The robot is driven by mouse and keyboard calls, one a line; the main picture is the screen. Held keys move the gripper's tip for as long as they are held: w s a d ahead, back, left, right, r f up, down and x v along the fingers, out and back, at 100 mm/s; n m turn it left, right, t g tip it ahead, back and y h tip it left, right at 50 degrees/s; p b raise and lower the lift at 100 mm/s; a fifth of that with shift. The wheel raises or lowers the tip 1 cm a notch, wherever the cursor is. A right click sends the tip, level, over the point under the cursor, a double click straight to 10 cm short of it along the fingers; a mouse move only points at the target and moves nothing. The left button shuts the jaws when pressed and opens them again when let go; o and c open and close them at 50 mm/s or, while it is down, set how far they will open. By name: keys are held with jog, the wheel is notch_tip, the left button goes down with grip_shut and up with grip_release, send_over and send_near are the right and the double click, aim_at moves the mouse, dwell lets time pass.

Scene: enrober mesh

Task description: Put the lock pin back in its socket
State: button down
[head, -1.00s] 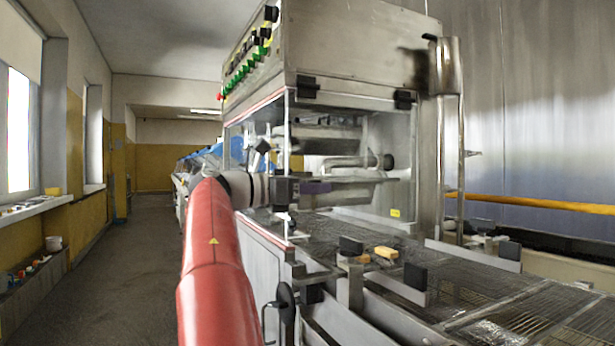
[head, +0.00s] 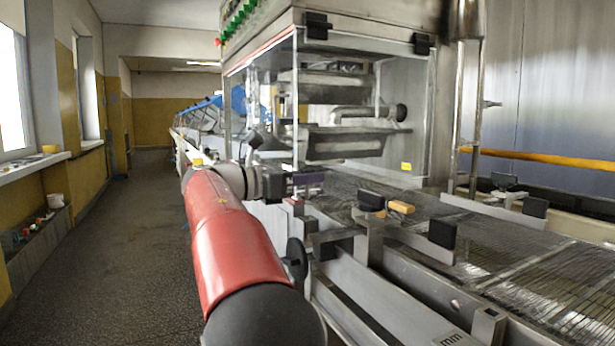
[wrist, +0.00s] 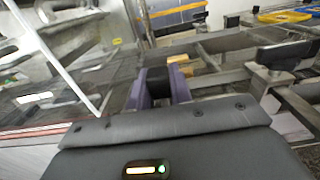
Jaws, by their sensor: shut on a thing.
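My gripper (wrist: 163,92) has two purple fingers, shut on a small dark thing (wrist: 156,80) that shows between them. This seems to be the lock pin, but most of it is hidden by the fingers. In the head view my gripper (head: 308,178) is at the end of my red arm, beside the machine's clear guard and above the near rail of the mesh belt; the pin cannot be made out there. I cannot tell the socket apart from the brackets, nor whether the pin touches anything.
The enrober's clear guard (head: 340,130) stands just beyond my gripper. Black blocks (head: 442,233) and an orange block (head: 401,207) sit along the rail of the mesh belt (head: 530,270). A dark round knob (head: 297,258) sticks out below. The aisle floor (head: 130,240) at left is clear.

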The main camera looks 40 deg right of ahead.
jog(key=shift+f+b, duration=0.95)
jog(key=shift+f, duration=2.05)
jog(key=shift+f, duration=0.5)
jog(key=c, duration=1.2)
grip_release()
jog(key=shift+o, duration=0.2)
jog(key=shift+a, duration=0.1)
jog(key=v, duration=0.7)
jog(key=shift+a, duration=0.35)
jog(key=shift+w, duration=0.1)
